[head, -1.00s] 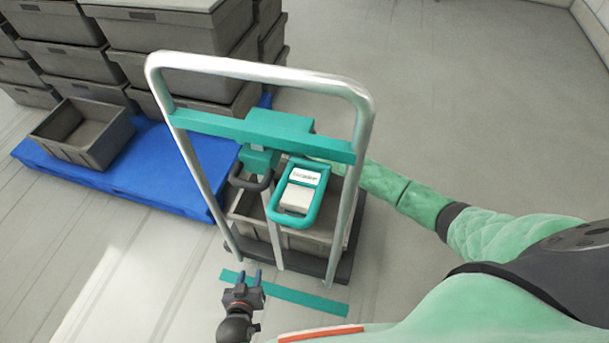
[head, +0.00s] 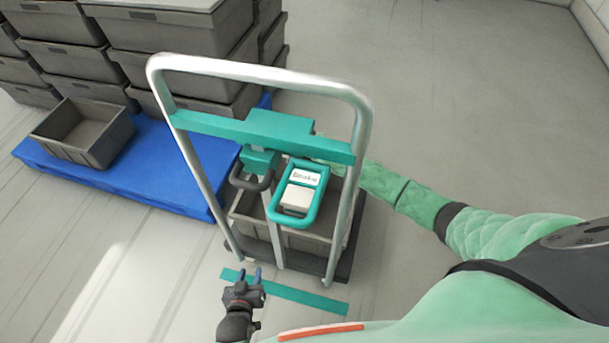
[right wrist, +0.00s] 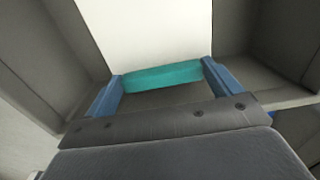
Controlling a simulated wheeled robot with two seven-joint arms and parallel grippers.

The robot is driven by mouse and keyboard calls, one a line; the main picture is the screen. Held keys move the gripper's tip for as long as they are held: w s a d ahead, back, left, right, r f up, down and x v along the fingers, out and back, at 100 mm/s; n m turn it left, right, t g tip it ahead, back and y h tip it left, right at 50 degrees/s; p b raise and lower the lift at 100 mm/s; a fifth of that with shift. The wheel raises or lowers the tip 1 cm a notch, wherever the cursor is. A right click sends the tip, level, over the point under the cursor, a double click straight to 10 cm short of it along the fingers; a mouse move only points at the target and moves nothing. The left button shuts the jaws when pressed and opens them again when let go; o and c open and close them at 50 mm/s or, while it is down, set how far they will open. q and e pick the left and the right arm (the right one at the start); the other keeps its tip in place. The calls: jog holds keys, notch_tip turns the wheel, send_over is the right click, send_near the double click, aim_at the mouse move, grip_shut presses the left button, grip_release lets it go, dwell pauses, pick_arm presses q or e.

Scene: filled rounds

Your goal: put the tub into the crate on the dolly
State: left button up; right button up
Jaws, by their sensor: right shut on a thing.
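The dolly (head: 346,268) stands in the middle of the head view, with a tall silver push handle (head: 160,90) facing me. A grey crate (head: 308,243) sits on its deck, partly hidden by the handle. In the right wrist view my right gripper (right wrist: 163,80) has its blue fingers on either end of a teal part of the tub (right wrist: 160,74). Grey crate walls (right wrist: 45,70) rise on both sides. The handle's fittings hide this gripper and the tub in the head view. My left gripper (head: 249,271) is open and empty, low in front of the dolly.
A teal crossbar (head: 220,128) and a teal-rimmed holder (head: 320,210) on the handle block the view into the crate. A blue pallet (head: 160,165) with an open grey bin (head: 80,135) and stacked grey crates (head: 70,55) stand left. Floor at right is clear.

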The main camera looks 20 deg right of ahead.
jog(key=shift+f, duration=0.1)
jog(key=o, duration=0.7)
jog(key=shift+r+p, duration=3.55)
jog(key=shift+p, duration=1.1)
jog(key=shift+f, duration=0.1)
